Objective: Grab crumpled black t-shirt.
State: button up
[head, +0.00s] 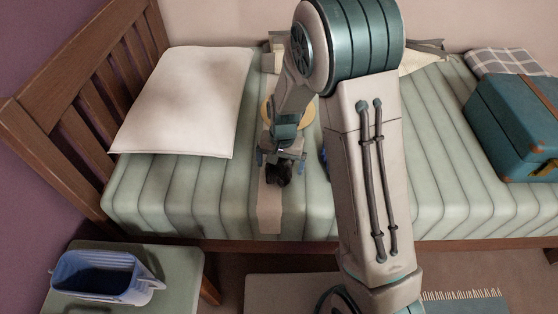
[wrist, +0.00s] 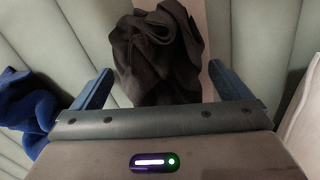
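The crumpled black t-shirt (wrist: 157,58) lies bunched on the bed, and it fills the gap between my fingers in the wrist view. In the head view a small dark part of it (head: 284,176) shows just below my gripper (head: 281,159); the rest is hidden by the gripper. My gripper, also in the wrist view (wrist: 160,68), is open, with one blue finger on each side of the shirt. A narrow gap shows by the left finger. The right finger is very close to the cloth; I cannot tell whether it touches.
A blue cloth (wrist: 27,108) lies beside the left finger. A white pillow (head: 190,100) is left of the gripper, and a teal suitcase (head: 515,125) stands at the right of the bed. A blue basket (head: 98,277) sits on a bedside table (head: 178,268). The striped mattress (head: 195,195) has clear room in front.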

jog(key=c, duration=1)
jog(key=shift+o, duration=0.2)
jog(key=shift+r, duration=0.15)
